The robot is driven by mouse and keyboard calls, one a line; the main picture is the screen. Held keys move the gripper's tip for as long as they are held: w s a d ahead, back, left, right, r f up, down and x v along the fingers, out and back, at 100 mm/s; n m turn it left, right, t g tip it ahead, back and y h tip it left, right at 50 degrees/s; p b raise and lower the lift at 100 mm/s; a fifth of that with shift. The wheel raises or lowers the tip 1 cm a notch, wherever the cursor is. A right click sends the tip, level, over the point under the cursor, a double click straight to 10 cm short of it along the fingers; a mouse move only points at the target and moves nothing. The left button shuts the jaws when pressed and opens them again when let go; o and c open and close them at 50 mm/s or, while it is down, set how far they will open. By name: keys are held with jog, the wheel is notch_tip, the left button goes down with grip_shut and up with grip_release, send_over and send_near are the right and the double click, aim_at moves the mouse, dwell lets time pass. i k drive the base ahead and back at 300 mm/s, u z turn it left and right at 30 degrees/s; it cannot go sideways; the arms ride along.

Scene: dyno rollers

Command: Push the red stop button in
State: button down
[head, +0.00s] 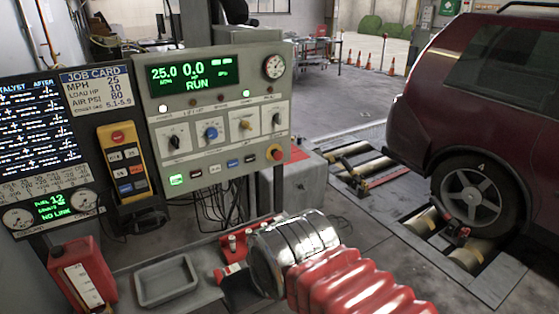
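The red stop button (276,153) is a round red mushroom head on a yellow base at the lower right corner of the grey control console (222,118). It stands out from the panel face, and nothing touches it. My arm reaches in from the bottom right with a red ribbed sleeve and a chrome wrist. My gripper (234,258) is at the wrist's left end, below the console and apart from the button. Its fingers are small and merge with red parts behind them, so their opening is unclear.
A yellow pendant (124,161) with another red button hangs left of the console. A grey tray (166,279) and red jug (80,276) are at lower left. A dark red car (480,100) stands on rollers at right.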

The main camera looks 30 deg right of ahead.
aim_at(278, 155)
jog(key=i, duration=0.95)
jog(key=z, duration=0.05)
